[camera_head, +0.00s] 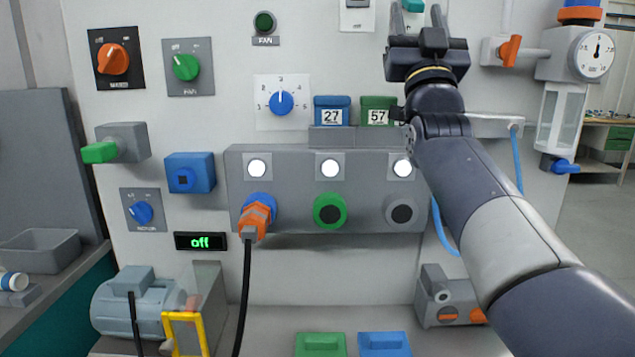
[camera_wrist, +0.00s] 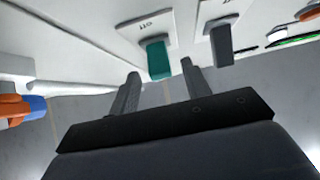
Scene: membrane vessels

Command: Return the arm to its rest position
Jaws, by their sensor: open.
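My arm reaches up from the lower right in the head view. My gripper (camera_head: 418,22) is raised in front of the upper right of the panel (camera_head: 345,270), with its fingers pointing up. In the wrist view, my gripper (camera_wrist: 160,72) has its two dark fingers apart, with nothing held between them. A teal switch lever (camera_wrist: 158,60) on a white plate shows just beyond the gap between the fingertips. Whether a fingertip touches it I cannot tell. The teal lever also shows at the top edge of the head view (camera_head: 413,5).
A grey lever (camera_wrist: 221,45) stands right of the teal one. A pressure gauge (camera_head: 594,55) and orange-handled valve (camera_head: 510,50) are right of my gripper. An orange plug (camera_head: 255,218) with black cable sits in the left socket. Green (camera_head: 378,110) and blue (camera_head: 332,110) numbered blocks are left of my forearm.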

